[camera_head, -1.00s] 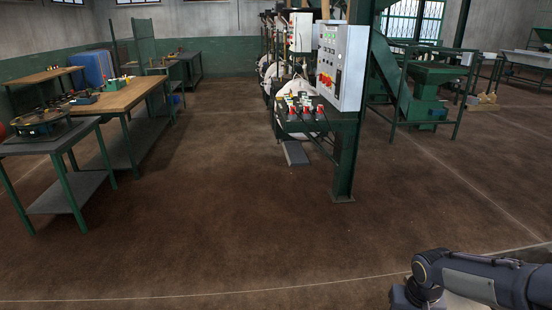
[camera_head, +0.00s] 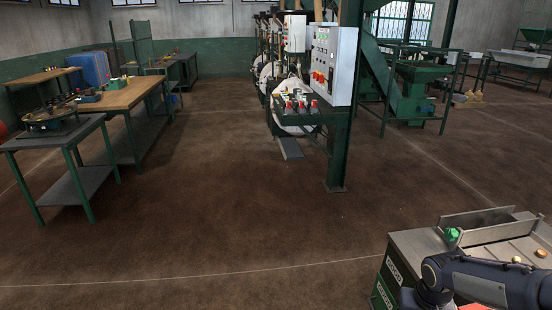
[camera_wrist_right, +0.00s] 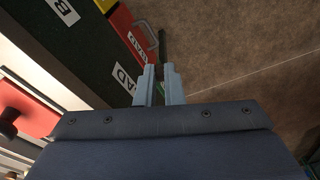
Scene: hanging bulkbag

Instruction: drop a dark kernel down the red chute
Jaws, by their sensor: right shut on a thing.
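My right gripper (camera_wrist_right: 159,88) is in the right wrist view, its two pale fingers close together. A red panel with a metal handle and a white label (camera_wrist_right: 130,35) lies just beyond and left of the fingertips. Another red surface (camera_wrist_right: 30,108) is at the left edge. I cannot tell whether either is the chute. In the head view my right arm is at the lower right with its gripper out of frame. My left gripper is out of view.
A bench with a metal top (camera_head: 425,245) and a green knob (camera_head: 452,234) stands at the lower right, close by my right arm. A green post (camera_head: 340,150) and control box (camera_head: 333,65) stand mid-picture. Worktables (camera_head: 80,150) line the left. The middle floor is clear.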

